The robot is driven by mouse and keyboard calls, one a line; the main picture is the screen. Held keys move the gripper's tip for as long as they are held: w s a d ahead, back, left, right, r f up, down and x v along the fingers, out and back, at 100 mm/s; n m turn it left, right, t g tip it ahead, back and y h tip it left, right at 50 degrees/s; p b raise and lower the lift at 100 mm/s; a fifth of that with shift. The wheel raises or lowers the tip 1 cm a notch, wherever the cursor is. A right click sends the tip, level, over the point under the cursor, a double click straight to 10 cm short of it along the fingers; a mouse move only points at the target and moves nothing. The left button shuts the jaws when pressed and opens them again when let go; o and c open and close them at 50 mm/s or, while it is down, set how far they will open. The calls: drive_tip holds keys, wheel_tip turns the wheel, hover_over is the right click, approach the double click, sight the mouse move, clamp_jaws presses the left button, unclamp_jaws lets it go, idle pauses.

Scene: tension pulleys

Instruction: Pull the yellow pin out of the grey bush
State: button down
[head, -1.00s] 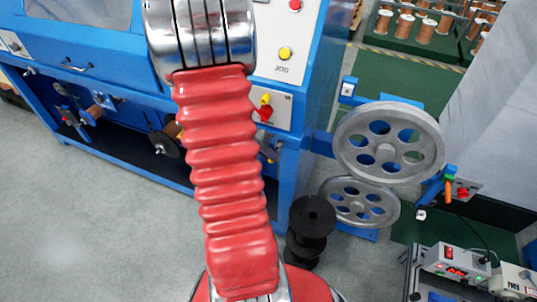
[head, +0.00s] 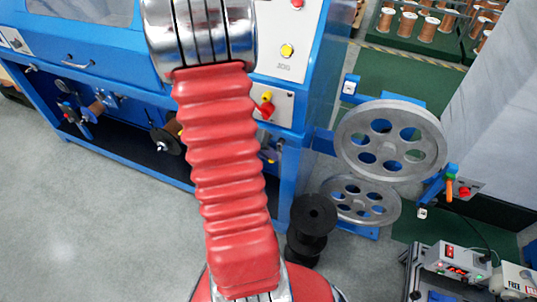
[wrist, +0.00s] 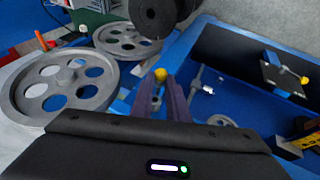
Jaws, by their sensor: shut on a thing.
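In the wrist view my gripper (wrist: 158,85) has two dark purple fingers close together, shut on the yellow pin (wrist: 161,74). The pin's round yellow head shows at the fingertips. The rest of the pin is hidden between the fingers. I cannot make out the grey bush clearly, nor whether the pin is still inside it. In the head view my red arm hides the gripper and the pin.
A large grey spoked wheel (head: 390,139) and a second wheel (head: 360,199) stand beside the blue machine (head: 293,150). A black spool (head: 313,215) stands on the floor near them. The floor at left (head: 80,220) is clear.

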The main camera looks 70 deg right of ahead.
drive_tip(key=shift+w+a, duration=0.15)
drive_tip(key=shift+a, duration=1.8)
drive_tip(key=w+d+r+n+t+h, duration=0.1)
drive_tip(key=w+n, duration=0.1)
drive_tip(key=w, duration=0.3)
drive_tip(key=w+r+n+t, duration=0.1)
drive_tip(key=w+r+n, duration=0.15)
drive_tip(key=w, duration=0.35)
drive_tip(key=w+a+r+n+t+h, duration=0.1)
drive_tip(key=w+a+n, duration=0.25)
drive_tip(key=w, duration=0.55)
drive_tip(key=w+a+r+n+t, duration=0.1)
drive_tip(key=w+a+n+t, duration=0.1)
drive_tip(key=w+a, duration=0.45)
drive_tip(key=w+a+r+n+t, duration=0.2)
drive_tip(key=w+a+n, duration=0.1)
drive_tip(key=w+a, duration=0.95)
drive_tip(key=w+a+n, duration=0.2)
drive_tip(key=a, duration=0.7)
drive_tip(key=w+a+r+n+t+y, duration=0.1)
drive_tip(key=w+a+n, duration=0.1)
drive_tip(key=a, duration=0.7)
drive_tip(key=shift+w, duration=0.4)
